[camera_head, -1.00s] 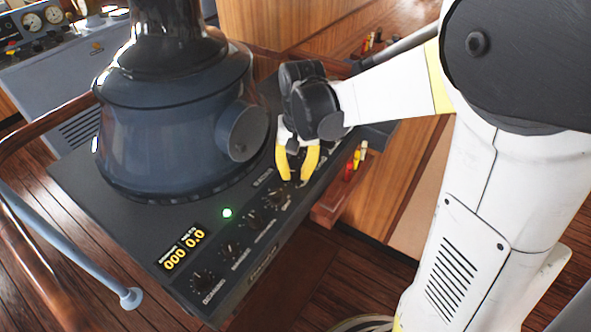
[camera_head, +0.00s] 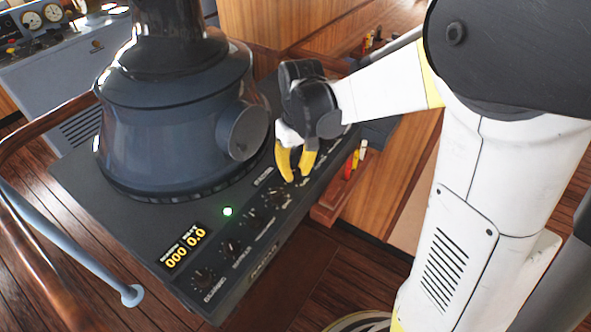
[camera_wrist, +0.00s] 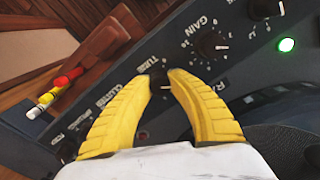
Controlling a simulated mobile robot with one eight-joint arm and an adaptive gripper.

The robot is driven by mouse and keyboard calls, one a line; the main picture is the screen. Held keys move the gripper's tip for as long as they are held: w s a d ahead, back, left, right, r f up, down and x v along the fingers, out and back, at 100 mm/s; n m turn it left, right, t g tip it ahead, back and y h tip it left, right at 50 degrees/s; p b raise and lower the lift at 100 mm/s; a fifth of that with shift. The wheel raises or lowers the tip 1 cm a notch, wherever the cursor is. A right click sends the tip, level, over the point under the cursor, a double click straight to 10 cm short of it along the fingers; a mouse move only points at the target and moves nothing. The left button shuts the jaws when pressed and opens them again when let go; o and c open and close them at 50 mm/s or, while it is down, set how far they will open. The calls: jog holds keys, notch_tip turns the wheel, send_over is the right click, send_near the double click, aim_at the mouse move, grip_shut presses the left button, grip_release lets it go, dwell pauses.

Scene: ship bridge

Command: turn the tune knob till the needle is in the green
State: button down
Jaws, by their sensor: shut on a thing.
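The tune knob (camera_wrist: 160,80) is a small dark knob beside the "TUNE" lettering in the wrist view. My gripper (camera_wrist: 168,78) has its two yellow fingers closed on it, one tip at each side. In the head view my gripper (camera_head: 296,177) reaches down to the far right part of the knob row, and its fingers mostly hide the knob. The dark console panel (camera_head: 120,225) carries the knobs. I cannot make out the needle or a green band in either view.
The gain knob (camera_wrist: 212,44) is close beside the fingers. A lit green lamp (camera_head: 228,211) and a yellow number display (camera_head: 185,246) are on the panel. The large dark pedestal (camera_head: 165,140) rises behind. A wooden pen holder (camera_head: 330,205) hangs at the panel's right edge.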

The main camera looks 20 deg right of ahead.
aim_at(298, 170)
jog(key=c, duration=1.2)
grip_release()
jog(key=shift+o, duration=0.2)
notch_tip(298, 170, up, 12)
jog(key=shift+d, duration=0.25)
jog(key=shift+s, duration=0.1)
